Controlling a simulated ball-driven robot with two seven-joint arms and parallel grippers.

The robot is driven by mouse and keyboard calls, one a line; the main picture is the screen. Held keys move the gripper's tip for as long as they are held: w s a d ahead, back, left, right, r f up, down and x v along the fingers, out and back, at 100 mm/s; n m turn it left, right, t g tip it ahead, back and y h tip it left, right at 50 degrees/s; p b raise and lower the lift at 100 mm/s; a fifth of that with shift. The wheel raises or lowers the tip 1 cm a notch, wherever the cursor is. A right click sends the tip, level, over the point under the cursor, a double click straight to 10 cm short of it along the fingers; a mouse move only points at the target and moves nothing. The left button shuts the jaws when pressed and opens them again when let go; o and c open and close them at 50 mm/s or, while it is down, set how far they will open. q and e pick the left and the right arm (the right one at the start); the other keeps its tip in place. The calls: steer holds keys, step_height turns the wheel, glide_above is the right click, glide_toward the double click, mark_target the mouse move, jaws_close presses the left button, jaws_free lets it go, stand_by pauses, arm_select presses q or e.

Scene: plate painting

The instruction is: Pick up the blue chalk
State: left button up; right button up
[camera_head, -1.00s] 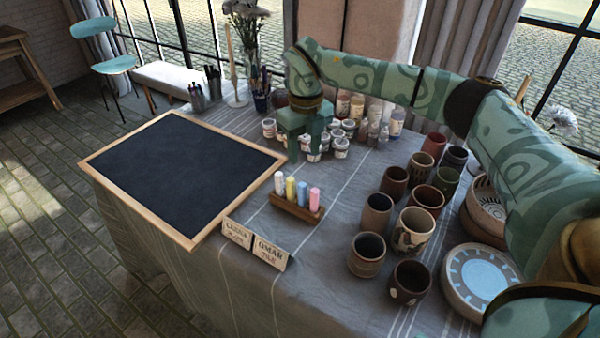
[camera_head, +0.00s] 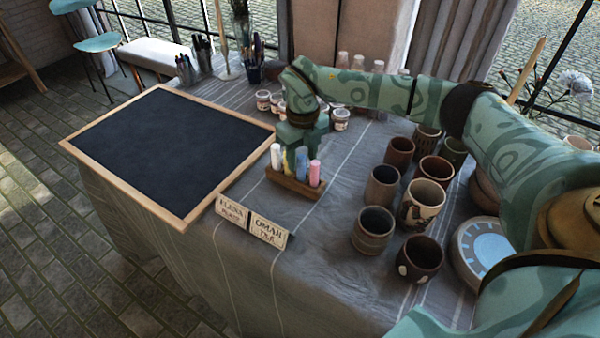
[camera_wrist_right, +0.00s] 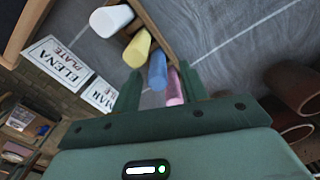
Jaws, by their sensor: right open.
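The blue chalk (camera_head: 301,162) stands upright in a small wooden holder (camera_head: 290,185) on the table, between the yellow chalk (camera_head: 289,161) and the pink chalk (camera_head: 314,173). A white chalk (camera_head: 276,157) stands at the left end. My right gripper (camera_head: 301,145) is open just behind and above the chalks, partly hiding their upper parts. In the right wrist view the blue chalk (camera_wrist_right: 158,71) lies ahead between the two fingers (camera_wrist_right: 160,88), with the pink chalk (camera_wrist_right: 174,88) close to the right-hand finger. I cannot tell whether any finger touches a chalk. My left gripper is not in view.
A framed blackboard (camera_head: 168,145) lies left of the holder. Two name cards (camera_head: 268,232) stand in front of it. Several clay mugs (camera_head: 373,229) crowd the right side. Paint jars (camera_head: 341,119) stand behind my gripper. The cloth at the front is clear.

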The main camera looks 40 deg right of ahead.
mark_target(301, 166)
step_height(301, 166, down, 4)
steer(key=shift+a+r+b, duration=0.15)
steer(key=shift+b, duration=0.4)
steer(key=shift+r, duration=0.15)
steer(key=shift+c, duration=0.6)
jaws_close()
